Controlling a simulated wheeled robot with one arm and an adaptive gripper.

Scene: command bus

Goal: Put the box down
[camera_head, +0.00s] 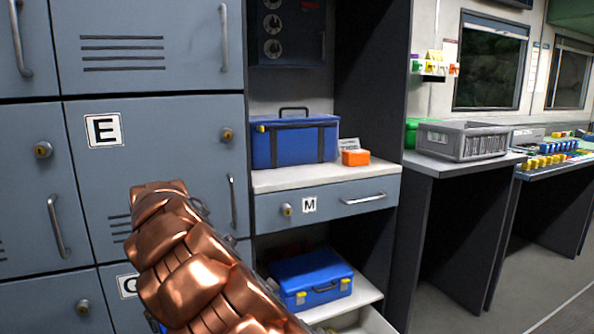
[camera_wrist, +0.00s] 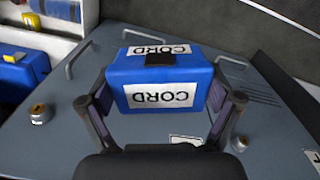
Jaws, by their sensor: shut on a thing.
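A blue box (camera_wrist: 192,74) with white CORD labels and a black patch on its edge is between the fingers of my gripper (camera_wrist: 166,103) in the wrist view. The fingers press on its left and right sides. The box is held in front of grey locker doors (camera_wrist: 75,120). In the head view my copper-coloured arm covers the lower middle. The gripper and the held box are mostly hidden there.
A blue case (camera_head: 287,142) and a small orange box (camera_head: 355,158) stand on the white counter (camera_head: 270,181) above drawer M (camera_head: 335,203). Another blue case (camera_head: 311,280) sits on the lower shelf. A grey crate (camera_head: 462,141) is on the desk at right. Locker handles (camera_head: 224,38) stick out.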

